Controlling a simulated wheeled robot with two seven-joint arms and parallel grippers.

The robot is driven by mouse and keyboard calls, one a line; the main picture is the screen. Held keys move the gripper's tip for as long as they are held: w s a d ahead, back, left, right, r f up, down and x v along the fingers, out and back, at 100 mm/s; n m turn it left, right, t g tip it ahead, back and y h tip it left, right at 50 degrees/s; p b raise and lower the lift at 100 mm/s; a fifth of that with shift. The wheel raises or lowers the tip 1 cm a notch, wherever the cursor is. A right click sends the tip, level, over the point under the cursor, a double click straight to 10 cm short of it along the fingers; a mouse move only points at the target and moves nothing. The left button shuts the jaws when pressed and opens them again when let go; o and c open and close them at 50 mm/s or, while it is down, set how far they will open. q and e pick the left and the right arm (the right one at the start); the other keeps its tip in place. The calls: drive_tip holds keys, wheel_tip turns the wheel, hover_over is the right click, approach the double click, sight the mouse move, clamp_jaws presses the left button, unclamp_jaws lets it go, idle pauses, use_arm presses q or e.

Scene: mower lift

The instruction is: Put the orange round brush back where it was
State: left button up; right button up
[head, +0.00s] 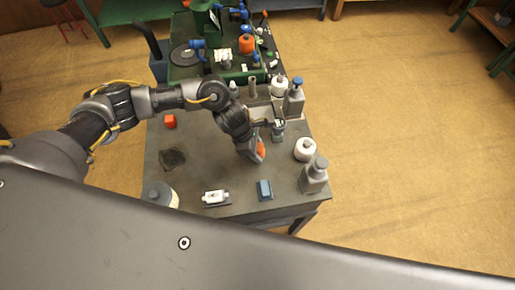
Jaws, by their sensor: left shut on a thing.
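My left arm reaches in from the left over the grey bench top (205,165). My left gripper (258,143) is low over the middle of the bench, shut on an orange round thing (261,150), which I take to be the orange round brush. Only a part of the orange shows; the wrist hides the rest, and I cannot tell whether it touches the bench. My right gripper is not in view.
A red-orange cube (170,121) and a dark square patch (173,158) are at left. A white-labelled item (215,197) and a blue block (264,189) lie in front. A green machine (215,60) stands behind.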

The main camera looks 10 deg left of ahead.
use_arm(q)
drive_tip(key=shift+f, duration=0.2)
drive_tip(key=o, duration=1)
drive_tip(key=shift+r, duration=0.1)
drive_tip(key=shift+o, duration=0.2)
drive_tip(key=shift+a+r, duration=0.1)
drive_tip(key=shift+r, duration=0.2)
drive_tip(key=b+v, duration=0.1)
drive_tip(key=v, duration=1)
drive_tip(key=shift+r+b, duration=0.3)
drive_tip(key=shift+a, duration=0.15)
